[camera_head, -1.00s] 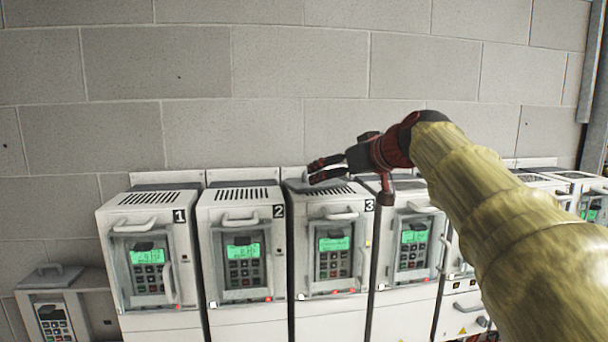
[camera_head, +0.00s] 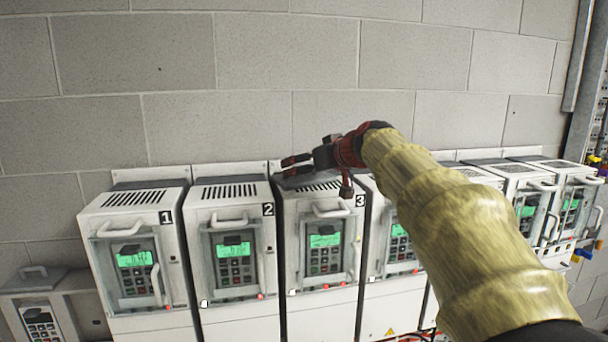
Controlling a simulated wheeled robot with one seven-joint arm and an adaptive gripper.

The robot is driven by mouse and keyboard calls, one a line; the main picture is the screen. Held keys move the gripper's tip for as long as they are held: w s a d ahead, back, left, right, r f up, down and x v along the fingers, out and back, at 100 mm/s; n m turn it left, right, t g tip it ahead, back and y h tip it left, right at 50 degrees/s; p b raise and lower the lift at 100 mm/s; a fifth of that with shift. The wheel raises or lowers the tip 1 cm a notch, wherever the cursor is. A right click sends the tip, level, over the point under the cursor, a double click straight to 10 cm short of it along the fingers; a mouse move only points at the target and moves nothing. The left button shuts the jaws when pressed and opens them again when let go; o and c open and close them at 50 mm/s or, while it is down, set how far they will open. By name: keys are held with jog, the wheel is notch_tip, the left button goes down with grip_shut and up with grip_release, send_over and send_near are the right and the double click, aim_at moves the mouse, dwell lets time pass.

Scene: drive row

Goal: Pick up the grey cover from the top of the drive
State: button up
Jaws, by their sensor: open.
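My gripper (camera_head: 288,166) is open, its dark red and black fingers pointing left above the rear top of drive 3 (camera_head: 321,278). Nothing shows between the fingers. A dark grey piece (camera_head: 296,183) lies along the back of that drive's top, partly hidden by my gripper. I cannot tell whether the fingers touch it. Similar grey strips lie at the back of drive 1 (camera_head: 137,251) and drive 2 (camera_head: 231,250). A grey lid with a loop handle (camera_head: 36,278) also sits on a lower unit at the far left.
A block wall (camera_head: 250,60) stands close behind the row. Several more white drives (camera_head: 525,208) continue to the right, partly behind my yellow-sleeved arm. Handles stick out from the drive fronts. Pipes and wiring (camera_head: 590,90) are at the right edge. The space above drives 1 and 2 is clear.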

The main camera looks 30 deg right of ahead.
jog(key=shift+f, duration=0.1)
jog(key=c, duration=1.3)
